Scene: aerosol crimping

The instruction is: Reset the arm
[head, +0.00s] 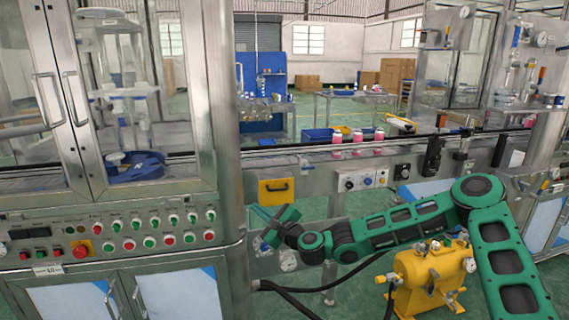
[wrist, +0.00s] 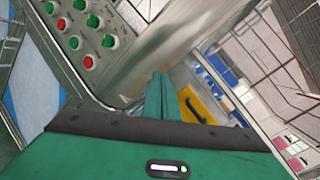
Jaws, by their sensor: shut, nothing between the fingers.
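My green arm reaches in from the right in the head view, roughly level and bent at the elbow. My gripper (head: 266,215) is at its left end, in front of the machine's lower panel and just below the yellow handled plate (head: 276,191). In the wrist view my gripper (wrist: 159,76) has its two green fingers together, with nothing between them. The yellow plate (wrist: 196,104) shows just beyond and right of the fingertips there.
The left cabinet's control panel (head: 122,237), with several red and green buttons, is left of my gripper. A conveyor (head: 300,155) with pink-and-white cans runs behind. A yellow pump unit (head: 432,277) stands below my arm. Black hoses (head: 330,285) run under it.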

